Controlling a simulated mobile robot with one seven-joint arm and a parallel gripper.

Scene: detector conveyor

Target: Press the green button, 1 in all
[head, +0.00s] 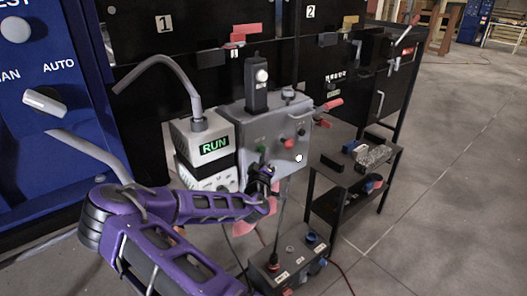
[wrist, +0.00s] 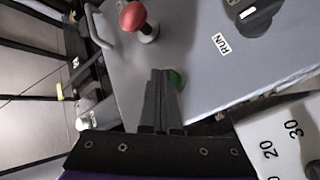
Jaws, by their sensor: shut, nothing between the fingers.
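The green button (head: 262,147) is on the front of a grey control box (head: 285,125). My gripper (head: 266,170) is at the box front, just below the button in the head view. In the wrist view my gripper (wrist: 161,72) is shut and empty, its fingertips together. The green button (wrist: 177,78) shows just to the right of the tips, partly covered by them. I cannot tell whether the tips touch it or whether it is pushed in.
A red mushroom knob (wrist: 133,15) stands out from the panel. A white box with a RUN display (head: 215,146) stands close to the left of the control box. A low black table (head: 355,185) is at right, and a pedal-like box (head: 285,270) with buttons is below. Open floor lies far right.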

